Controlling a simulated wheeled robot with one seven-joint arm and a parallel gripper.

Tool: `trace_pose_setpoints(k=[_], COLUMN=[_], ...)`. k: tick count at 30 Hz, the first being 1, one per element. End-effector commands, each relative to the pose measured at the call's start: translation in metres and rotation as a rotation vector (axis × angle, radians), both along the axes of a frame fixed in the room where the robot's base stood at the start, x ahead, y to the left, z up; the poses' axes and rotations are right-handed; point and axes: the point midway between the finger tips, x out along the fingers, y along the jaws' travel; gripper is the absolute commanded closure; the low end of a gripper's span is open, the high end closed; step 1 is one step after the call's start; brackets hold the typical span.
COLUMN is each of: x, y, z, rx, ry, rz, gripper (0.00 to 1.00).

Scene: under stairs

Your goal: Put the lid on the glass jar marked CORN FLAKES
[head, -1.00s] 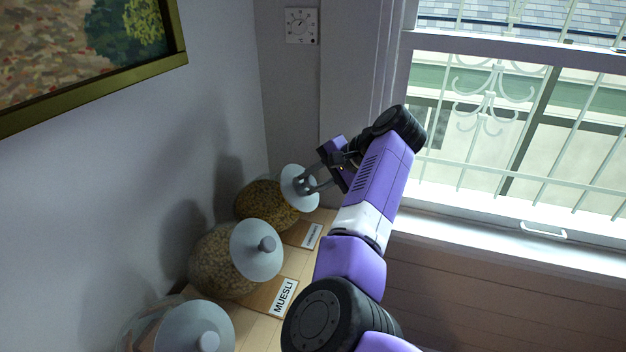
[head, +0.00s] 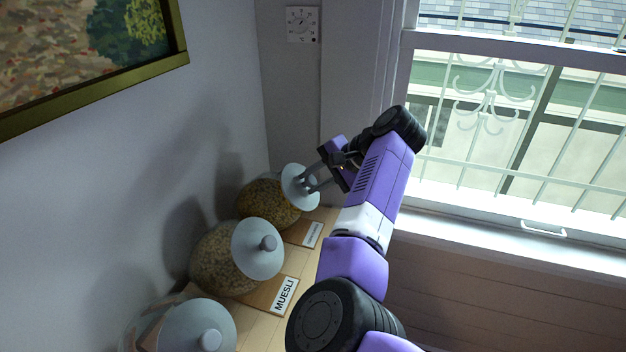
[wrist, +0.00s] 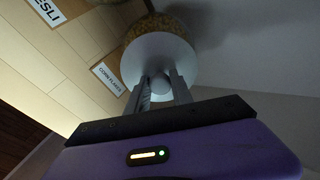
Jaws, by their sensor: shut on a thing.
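The glass jar with flakes in it (head: 265,207) stands at the far end of the wooden shelf, with a small card (head: 312,235) in front that reads CORN FLAKES in the wrist view (wrist: 107,77). A pale round lid (head: 294,190) is at the jar's mouth; it also shows in the wrist view (wrist: 158,52). My gripper (head: 308,184) is shut on the lid's knob. In the wrist view its fingers (wrist: 161,86) stand on both sides of the knob. The lid covers the jar's mouth from both views, so I cannot tell whether it touches the rim.
A lidded jar (head: 220,262) with a MUESLI card (head: 285,295) stands nearer, and another lidded jar (head: 197,326) nearer still. The wall is close on the left, with a framed picture (head: 150,65). A barred window (head: 510,130) is on the right.

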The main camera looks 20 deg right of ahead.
Motion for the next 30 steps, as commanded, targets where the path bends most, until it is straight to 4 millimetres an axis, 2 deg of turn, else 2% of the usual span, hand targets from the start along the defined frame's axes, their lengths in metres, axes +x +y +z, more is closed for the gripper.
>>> trace_pose_setpoints(k=[29,30], x=[0.007,0.007], y=[0.01,0.01], z=[-0.01,-0.01], rx=[-0.001,-0.001], ry=[0.0,0.0], rz=[0.001,0.001], gripper=[1.0,0.69])
